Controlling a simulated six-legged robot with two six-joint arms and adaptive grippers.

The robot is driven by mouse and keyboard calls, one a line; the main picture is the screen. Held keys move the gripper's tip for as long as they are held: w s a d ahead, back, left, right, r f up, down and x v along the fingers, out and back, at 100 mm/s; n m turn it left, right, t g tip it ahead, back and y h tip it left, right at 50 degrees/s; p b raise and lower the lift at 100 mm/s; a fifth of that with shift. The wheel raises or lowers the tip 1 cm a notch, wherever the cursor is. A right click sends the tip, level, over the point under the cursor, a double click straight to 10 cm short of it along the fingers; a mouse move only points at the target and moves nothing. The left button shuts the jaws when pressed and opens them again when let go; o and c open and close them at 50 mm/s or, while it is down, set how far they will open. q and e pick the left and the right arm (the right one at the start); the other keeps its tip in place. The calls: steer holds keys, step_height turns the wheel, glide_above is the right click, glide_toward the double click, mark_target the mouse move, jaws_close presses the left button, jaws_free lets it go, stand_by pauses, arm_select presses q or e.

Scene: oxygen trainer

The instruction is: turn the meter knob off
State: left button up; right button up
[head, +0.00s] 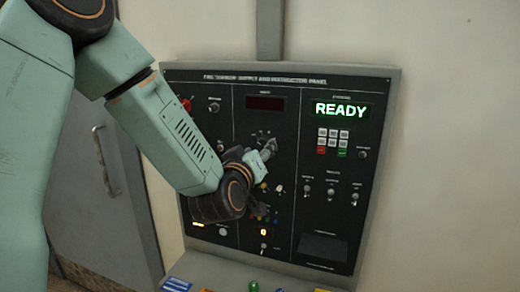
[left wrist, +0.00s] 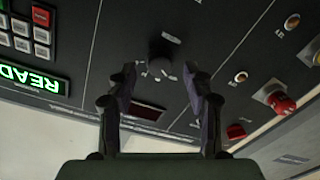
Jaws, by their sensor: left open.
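The meter knob (left wrist: 164,50) is a round black knob with pale marks around it, on the dark panel below the unlit dark red meter window (left wrist: 144,110). The meter window also shows in the head view (head: 265,103). My left gripper (left wrist: 158,78) is open. In the left wrist view the knob lies just beyond the gap between its fingertips, and I see no contact. In the head view my left gripper (head: 267,151) is at the middle of the panel and hides part of the knob area. My right gripper is in neither view.
A green READY display (head: 341,109) sits above a keypad (head: 333,141) at the right. A red knob (head: 186,104) is at the panel's upper left. Several switches and lamps lie around and below my gripper. A grey door (head: 95,190) is left of the panel.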

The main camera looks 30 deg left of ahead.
arm_select(q)
steer(key=v, duration=0.5)
steer(key=shift+s+d, duration=0.1)
steer(key=shift+s, duration=0.15)
steer(key=shift+s, duration=0.1)
steer(key=s+d+f+m+g+h+b, duration=0.2)
steer(key=d+f+g, duration=0.1)
steer(key=f, duration=0.7)
steer(key=s+d+f+m+g+h+b, duration=0.1)
steer(key=s+d+f+g+b, duration=0.15)
steer(key=f, duration=0.65)
steer(key=s+d+f+m+g+h+b, duration=0.2)
steer(key=s+f+g, duration=0.1)
steer(key=f, duration=0.7)
steer(key=s+d+f+m+g+b, duration=0.3)
steer(key=s+f+g+b, duration=0.5)
steer(key=s+f, duration=1.7)
step_height(320, 180, down, 3)
steer(key=shift+s+f+g+b, duration=0.2)
steer(key=shift+g+b, duration=0.15)
steer(key=shift+b, duration=0.5)
